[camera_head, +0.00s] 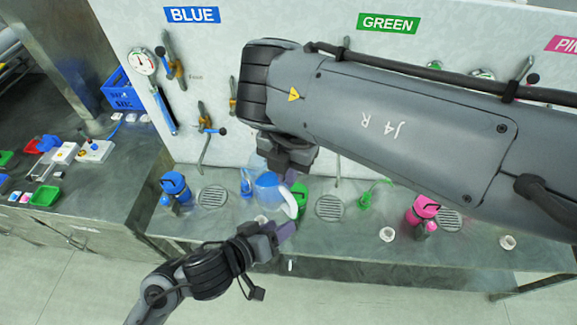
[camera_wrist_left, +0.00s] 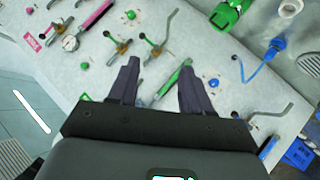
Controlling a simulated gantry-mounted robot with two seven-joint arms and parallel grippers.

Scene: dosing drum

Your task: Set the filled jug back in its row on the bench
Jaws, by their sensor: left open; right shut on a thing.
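A blue-filled jug (camera_head: 268,189) with a white handle is at the middle of the bench (camera_head: 330,240) in the head view. My right gripper (camera_head: 289,170) is directly above it and shut, with a purple finger close to the handle; the exact grip is partly hidden. I cannot tell whether the jug's base touches the bench. My left gripper (camera_head: 276,232) is open and empty, low in front of the jug. In the left wrist view its two fingers (camera_wrist_left: 158,88) are spread, with nothing between them and the wall with taps beyond.
Blue containers (camera_head: 174,186) stand left of the jug, a green container (camera_head: 299,194) beside it, and pink containers (camera_head: 422,210) farther right. Round drain grates (camera_head: 329,208) and small white cups (camera_head: 388,233) lie between. A tap wall (camera_head: 200,90) rises behind.

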